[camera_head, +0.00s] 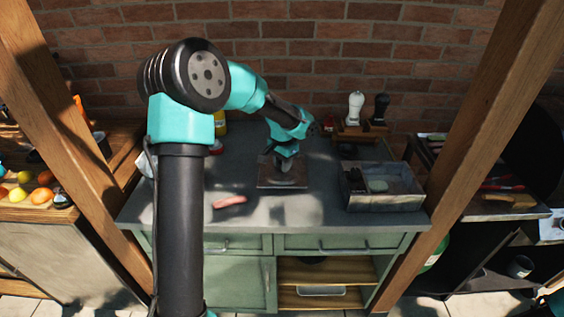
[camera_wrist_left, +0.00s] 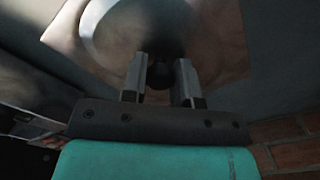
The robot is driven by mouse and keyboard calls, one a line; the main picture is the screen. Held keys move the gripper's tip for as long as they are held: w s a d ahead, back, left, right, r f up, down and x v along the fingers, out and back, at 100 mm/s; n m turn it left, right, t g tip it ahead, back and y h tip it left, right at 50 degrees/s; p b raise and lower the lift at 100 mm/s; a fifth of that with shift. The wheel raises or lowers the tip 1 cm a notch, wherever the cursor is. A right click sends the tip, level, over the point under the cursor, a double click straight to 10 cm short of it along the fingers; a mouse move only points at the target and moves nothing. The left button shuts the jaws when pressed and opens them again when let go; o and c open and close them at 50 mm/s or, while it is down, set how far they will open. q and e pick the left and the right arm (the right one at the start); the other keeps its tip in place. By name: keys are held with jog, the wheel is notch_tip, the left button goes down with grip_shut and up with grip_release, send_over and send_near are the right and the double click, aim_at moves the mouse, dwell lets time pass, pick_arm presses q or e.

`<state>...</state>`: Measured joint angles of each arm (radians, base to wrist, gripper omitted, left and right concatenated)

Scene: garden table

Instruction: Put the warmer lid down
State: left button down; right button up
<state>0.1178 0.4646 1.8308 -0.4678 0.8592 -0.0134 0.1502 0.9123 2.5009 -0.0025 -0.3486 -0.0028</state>
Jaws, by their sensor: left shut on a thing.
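My left gripper (camera_head: 286,160) reaches down over a square brownish board (camera_head: 268,184) in the middle of the grey table. In the left wrist view its two fingers (camera_wrist_left: 160,78) are shut on a small dark knob (camera_wrist_left: 160,74). The knob belongs to a round, greyish lid (camera_wrist_left: 108,22), which lies over the square board (camera_wrist_left: 228,55). In the head view the lid is mostly hidden by the gripper. I cannot tell whether the lid touches the board or hangs just above it. My right gripper is not in view.
A pink, sausage-like thing (camera_head: 229,202) lies left of the board. A grey metal tray (camera_head: 388,203) with a pale green piece (camera_head: 378,186) stands to the right. White (camera_head: 355,107) and black (camera_head: 380,108) mills stand behind. The table front (camera_head: 285,215) is clear.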

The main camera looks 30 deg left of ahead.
pick_arm(q)
jog(key=w+a, duration=0.2)
jog(key=w, duration=0.1)
jog(key=w+a, duration=0.1)
jog(key=w, duration=0.1)
jog(key=shift+a+f, duration=0.25)
jog(key=shift+f, duration=1.75)
jog(key=shift+f, duration=0.1)
jog(key=c, duration=0.9)
grip_release()
notch_tip(320, 180, up, 12)
jog(key=shift+r, duration=0.1)
